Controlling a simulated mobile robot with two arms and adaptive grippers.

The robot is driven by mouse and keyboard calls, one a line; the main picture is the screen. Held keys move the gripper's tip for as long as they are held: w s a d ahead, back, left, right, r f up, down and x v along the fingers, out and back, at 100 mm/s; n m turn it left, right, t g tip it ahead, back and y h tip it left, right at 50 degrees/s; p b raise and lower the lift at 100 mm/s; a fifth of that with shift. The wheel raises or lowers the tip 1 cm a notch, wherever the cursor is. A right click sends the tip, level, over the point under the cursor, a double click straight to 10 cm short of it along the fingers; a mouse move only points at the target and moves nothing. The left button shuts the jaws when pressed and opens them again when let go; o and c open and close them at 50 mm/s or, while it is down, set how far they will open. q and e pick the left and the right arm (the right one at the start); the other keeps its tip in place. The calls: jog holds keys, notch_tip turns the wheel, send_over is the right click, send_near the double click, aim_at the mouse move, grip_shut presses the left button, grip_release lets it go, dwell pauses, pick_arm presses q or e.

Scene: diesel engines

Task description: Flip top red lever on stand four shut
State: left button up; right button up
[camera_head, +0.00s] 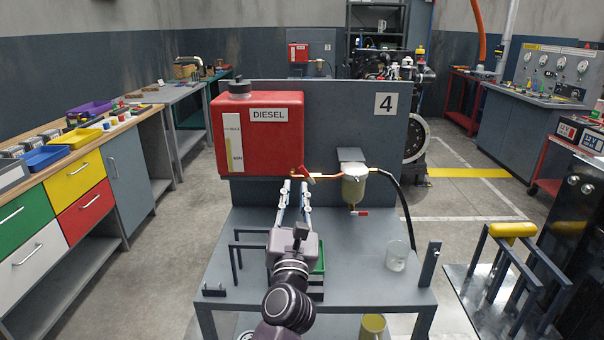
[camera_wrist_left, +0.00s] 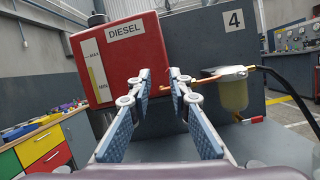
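The red diesel tank (camera_head: 257,133) hangs on the grey panel (camera_head: 345,120) of the stand marked 4 (camera_head: 385,103). A thin orange-brass pipe (camera_head: 328,176) runs from under the tank to the filter bowl (camera_head: 354,187). The small top red lever (camera_head: 308,173) sits on this pipe; its exact angle is hard to tell. It shows small between the fingers in the left wrist view (camera_wrist_left: 166,87). A second red lever (camera_head: 360,213) is under the bowl. My left gripper (camera_head: 296,186) is open and empty, just below and in front of the top lever. My right gripper is out of view.
The stand's grey table (camera_head: 350,265) carries a glass beaker (camera_head: 397,256) at right, a dark metal frame at left and a green tray (camera_head: 320,255) partly behind my arm. A black hose (camera_head: 400,205) curves down right of the filter.

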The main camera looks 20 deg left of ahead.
aim_at(303, 171)
pick_arm(q)
jog(key=shift+w+a+r+n+g+h, duration=0.15)
jog(key=shift+w+a+n+g, duration=0.3)
jog(key=shift+w+n, duration=1.3)
jog(key=shift+w+a+n+g+h, duration=0.15)
jog(key=shift+w+n+g, duration=0.55)
jog(key=shift+w+n, duration=1)
jog(key=shift+w+a+r+n+g+h, duration=0.1)
jog(key=shift+w+a+n+g+h, duration=0.3)
jog(key=shift+w+n, duration=1.35)
jog(key=shift+w+d+m, duration=0.15)
jog(key=shift+w+m, duration=0.3)
jog(key=shift+m, duration=0.05)
jog(key=shift+c, duration=0.3)
grip_shut()
